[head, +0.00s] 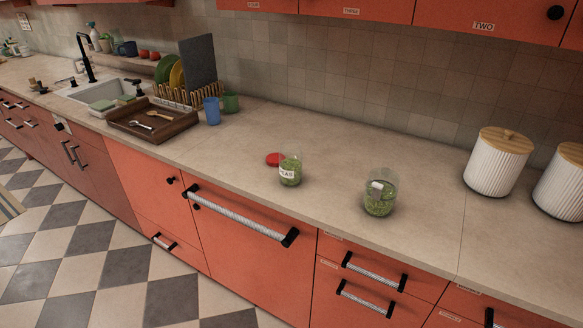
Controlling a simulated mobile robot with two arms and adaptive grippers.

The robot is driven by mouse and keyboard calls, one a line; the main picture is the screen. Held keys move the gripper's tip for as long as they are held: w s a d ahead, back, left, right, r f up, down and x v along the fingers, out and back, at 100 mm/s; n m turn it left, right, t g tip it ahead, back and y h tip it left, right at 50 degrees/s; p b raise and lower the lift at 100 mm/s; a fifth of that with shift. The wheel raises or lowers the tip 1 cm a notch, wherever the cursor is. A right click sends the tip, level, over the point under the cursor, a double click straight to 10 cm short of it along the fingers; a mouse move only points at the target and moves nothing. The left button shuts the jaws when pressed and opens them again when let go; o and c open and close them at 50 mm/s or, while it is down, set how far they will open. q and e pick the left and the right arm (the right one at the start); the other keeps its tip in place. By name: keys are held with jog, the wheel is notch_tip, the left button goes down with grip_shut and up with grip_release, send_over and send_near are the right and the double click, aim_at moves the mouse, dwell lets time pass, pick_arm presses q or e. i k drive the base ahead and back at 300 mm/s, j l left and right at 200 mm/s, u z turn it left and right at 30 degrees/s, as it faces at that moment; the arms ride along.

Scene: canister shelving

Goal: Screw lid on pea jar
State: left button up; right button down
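A glass jar of green peas (290,170) with a white label, which seems to read "PEAS", stands upright on the countertop near the middle of the head view. A round red lid (274,159) lies on the counter just behind and to the left of this jar, partly hidden by it. The top of the jar shows no lid. A second, wider glass jar (380,193) with green contents and a small pale label stands to the right. Neither of my grippers is in view.
Two ribbed white canisters with wooden lids, one in full view (498,161), stand at the right. A blue cup (212,111), a green cup (231,102), a wooden tray (137,131) and a dish rack are at the left. The counter around the jars is clear.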

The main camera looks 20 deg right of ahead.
aim_at(290, 154)
jog(key=i+z, duration=0.15)
jog(key=z, duration=0.25)
jog(key=i+j+z, duration=0.1)
jog(key=z, duration=0.35)
jog(key=i+j+z, duration=0.1)
jog(key=z, duration=0.3)
jog(key=i+j+z, duration=0.1)
jog(key=j, duration=0.25)
jog(key=i+j, duration=0.2)
jog(key=i+j+z, duration=0.15)
jog(key=j, duration=0.3)
jog(key=i+j, duration=0.15)
jog(key=j, duration=0.2)
jog(key=i+j+z, duration=0.15)
jog(key=j, duration=0.25)
